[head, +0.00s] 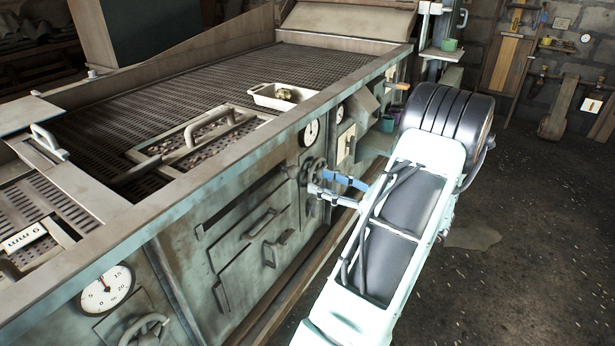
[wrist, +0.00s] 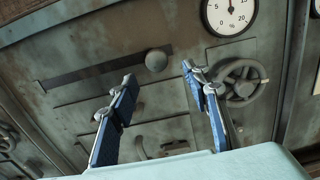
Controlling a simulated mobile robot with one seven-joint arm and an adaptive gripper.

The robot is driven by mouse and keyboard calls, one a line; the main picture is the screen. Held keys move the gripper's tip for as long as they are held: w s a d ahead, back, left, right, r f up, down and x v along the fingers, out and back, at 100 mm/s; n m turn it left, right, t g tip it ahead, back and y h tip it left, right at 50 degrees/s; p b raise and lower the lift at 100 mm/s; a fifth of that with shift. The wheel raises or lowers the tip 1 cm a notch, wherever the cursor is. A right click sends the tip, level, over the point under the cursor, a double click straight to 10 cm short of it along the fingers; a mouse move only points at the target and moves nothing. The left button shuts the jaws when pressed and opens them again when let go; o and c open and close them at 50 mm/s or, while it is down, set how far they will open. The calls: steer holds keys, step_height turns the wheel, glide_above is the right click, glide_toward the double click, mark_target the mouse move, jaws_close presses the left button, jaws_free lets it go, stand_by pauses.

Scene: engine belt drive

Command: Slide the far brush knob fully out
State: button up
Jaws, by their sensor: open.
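A round grey-green knob (wrist: 156,61) stands out at the right end of a dark horizontal slot (wrist: 95,72) in the machine's front panel. In the head view the same slot (head: 240,205) runs along the panel, and the knob is hard to make out at its far end. My gripper (wrist: 158,76) is open and empty, its blue-padded fingers spread in front of the panel. In the wrist view the knob shows between and just above the fingertips; the distance to it is unclear. In the head view my gripper (head: 318,182) is beside the handwheel.
A spoked handwheel (wrist: 243,82) is close to the right finger, with a dial gauge (wrist: 230,14) above it. Drawer handles (head: 268,240) stick out below the slot. A white tray (head: 280,97) rests on the machine's top. Floor (head: 500,260) is open at right.

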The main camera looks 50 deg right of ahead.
steer(key=shift+s+d, duration=0.15)
steer(key=shift+s, duration=1.3)
steer(key=shift+w, duration=0.1)
